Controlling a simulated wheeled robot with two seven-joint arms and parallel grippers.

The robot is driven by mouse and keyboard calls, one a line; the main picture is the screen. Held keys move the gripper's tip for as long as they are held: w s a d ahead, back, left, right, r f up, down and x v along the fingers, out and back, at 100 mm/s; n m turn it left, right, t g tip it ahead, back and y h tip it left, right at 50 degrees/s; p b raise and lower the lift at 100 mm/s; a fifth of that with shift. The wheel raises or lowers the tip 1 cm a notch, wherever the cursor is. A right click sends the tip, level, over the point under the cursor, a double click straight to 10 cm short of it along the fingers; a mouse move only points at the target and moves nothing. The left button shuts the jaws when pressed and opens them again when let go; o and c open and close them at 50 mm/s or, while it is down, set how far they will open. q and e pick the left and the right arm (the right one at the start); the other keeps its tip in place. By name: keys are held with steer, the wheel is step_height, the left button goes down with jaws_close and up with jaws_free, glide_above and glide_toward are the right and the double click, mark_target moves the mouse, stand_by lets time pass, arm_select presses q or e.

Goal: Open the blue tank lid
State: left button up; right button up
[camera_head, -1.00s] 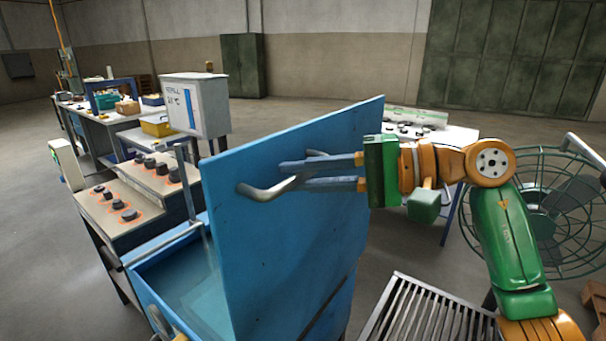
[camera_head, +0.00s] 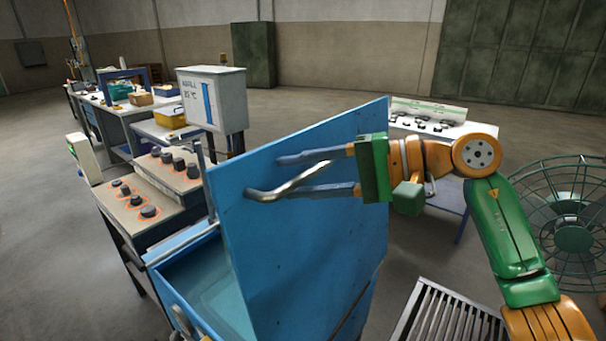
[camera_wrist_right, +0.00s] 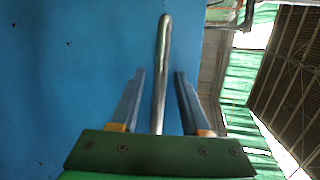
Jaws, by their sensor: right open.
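The blue tank (camera_head: 172,293) stands at the bottom centre of the head view, with water visible inside. Its blue lid (camera_head: 300,240) is raised and stands steeply up at the tank's right side. A grey metal handle (camera_head: 268,194) is fixed to the lid face; it also shows in the right wrist view (camera_wrist_right: 163,60). My right gripper (camera_head: 282,176) is open, with its two fingers on either side of the handle bar. In the right wrist view a gap shows between each finger and the bar. My left gripper is not in view.
Left of the tank is a console with black knobs (camera_head: 149,211). Behind it stands a white box (camera_head: 212,98). A white table (camera_head: 440,132) stands behind my right arm. A slatted rack (camera_head: 450,318) and a green fan (camera_head: 572,212) are at the right.

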steer(key=shift+a, duration=0.1)
steer(key=b+v, duration=0.2)
steer(key=v, duration=0.4)
steer(key=shift+d, duration=0.3)
steer(key=shift+s+d+r, duration=0.1)
steer(key=shift+d+r, duration=0.05)
steer(key=shift+d, duration=0.1)
